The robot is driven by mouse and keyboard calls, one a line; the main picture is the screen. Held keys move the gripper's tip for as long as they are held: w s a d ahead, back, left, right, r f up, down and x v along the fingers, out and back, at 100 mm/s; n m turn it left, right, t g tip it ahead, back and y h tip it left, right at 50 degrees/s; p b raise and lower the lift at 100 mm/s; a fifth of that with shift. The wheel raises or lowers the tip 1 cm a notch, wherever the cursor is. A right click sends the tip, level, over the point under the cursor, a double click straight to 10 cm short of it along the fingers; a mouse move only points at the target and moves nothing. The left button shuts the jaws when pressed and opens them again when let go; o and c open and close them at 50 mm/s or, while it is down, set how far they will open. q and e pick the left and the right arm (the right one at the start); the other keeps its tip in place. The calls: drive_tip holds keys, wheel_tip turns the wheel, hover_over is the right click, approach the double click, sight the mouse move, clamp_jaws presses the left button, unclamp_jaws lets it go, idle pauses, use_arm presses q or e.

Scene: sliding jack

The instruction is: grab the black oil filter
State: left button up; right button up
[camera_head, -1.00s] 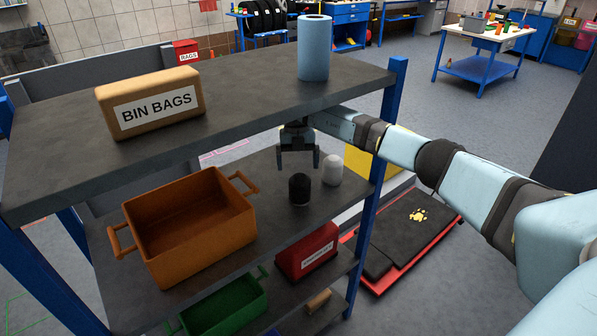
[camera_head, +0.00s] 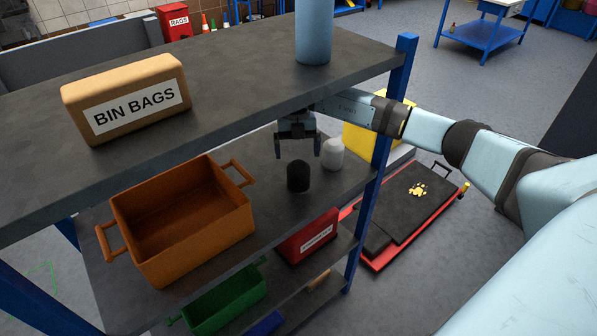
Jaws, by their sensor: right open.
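The black oil filter (camera_head: 298,176) stands upright on the middle shelf, near its right end. A white filter of similar shape (camera_head: 333,153) stands just behind it and to its right. My right gripper (camera_head: 297,152) reaches in between the shelves from the right and points down. Its two fingers are spread, with nothing between them. The fingertips are above and slightly behind the black oil filter, with no clear contact. My left gripper is not in view.
An orange crate (camera_head: 125,211) stands left of the filter on the same shelf. The upper shelf (camera_head: 250,62) overhangs my gripper and carries a bin bags box (camera_head: 127,99) and a blue roll (camera_head: 314,30). A blue post (camera_head: 383,140) is at the right. A red box (camera_head: 308,238) is below.

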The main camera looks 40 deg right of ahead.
sight(298, 163)
drive_tip(key=shift+s+a, duration=0.35)
drive_tip(key=shift+s, duration=0.25)
drive_tip(key=shift+s+a, duration=0.3)
drive_tip(key=shift+s, duration=0.25)
drive_tip(key=p+x, duration=0.1)
drive_tip(key=x, duration=0.4)
drive_tip(key=c, duration=1.1)
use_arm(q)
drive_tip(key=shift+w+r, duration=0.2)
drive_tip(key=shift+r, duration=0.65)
use_arm(e)
drive_tip(key=shift+c, duration=0.4)
drive_tip(key=shift+r, duration=0.1)
